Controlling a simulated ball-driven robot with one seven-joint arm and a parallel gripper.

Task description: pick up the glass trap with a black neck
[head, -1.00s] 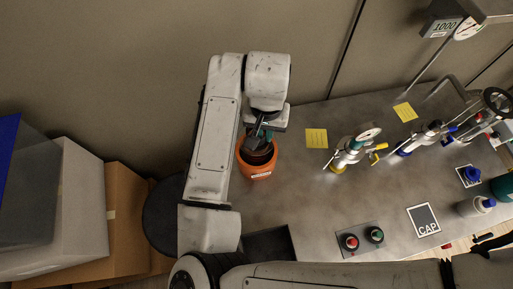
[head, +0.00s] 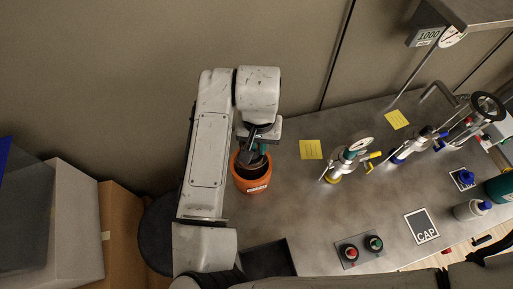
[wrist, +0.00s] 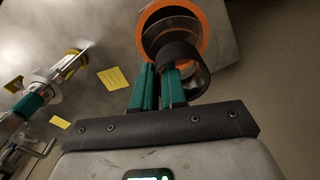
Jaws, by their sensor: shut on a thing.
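The glass trap with a black neck (wrist: 178,54) shows in the wrist view as a black ring with a clear, greyish cylindrical body, over the mouth of an orange container. My gripper (wrist: 160,72) has its green fingers shut at the black neck. In the head view my gripper (head: 256,143) is directly above the orange container (head: 253,184), which has a white label and stands on the bench. The trap is mostly hidden there by my gripper and the container's rim. I cannot tell how far it sits inside the container.
Yellow notes (head: 311,150) lie on the grey bench (head: 330,215). Valve assemblies with a gauge (head: 348,160) and a blue collar (head: 412,147) stand to the right. A button box (head: 361,250) and CAP plate (head: 422,226) are near the front. Cardboard boxes (head: 118,235) are left.

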